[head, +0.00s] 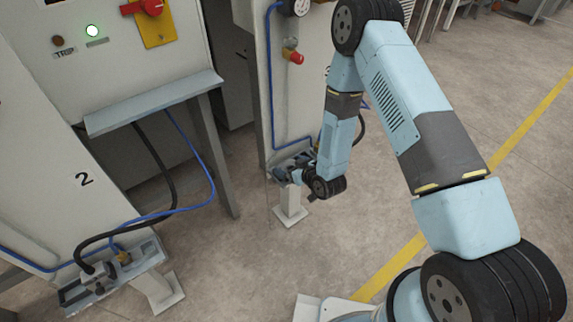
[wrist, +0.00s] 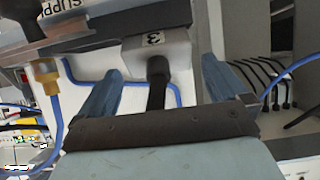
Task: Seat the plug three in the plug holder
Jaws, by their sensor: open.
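In the wrist view, plug three (wrist: 158,48) is a pale grey block marked with an upside-down 3, with a black cable (wrist: 157,90) running from it toward my gripper's palm. My gripper (wrist: 161,68) is open. Its two blue fingers stand left and right of the plug, with gaps visible on both sides. The plug's far end is against or under a grey metal part (wrist: 120,28), probably the plug holder; how deep it sits cannot be told. In the head view, my gripper (head: 294,174) is at the holder (head: 283,160) low on the far cabinet, mostly hiding the plug.
A brass fitting (wrist: 46,72) with a blue hose stands left of the plug. In the head view, a similar holder with a plug (head: 96,275) sits low on cabinet 2 (head: 60,170). A grey shelf (head: 155,102) juts from that cabinet. Open floor (head: 480,75) lies right.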

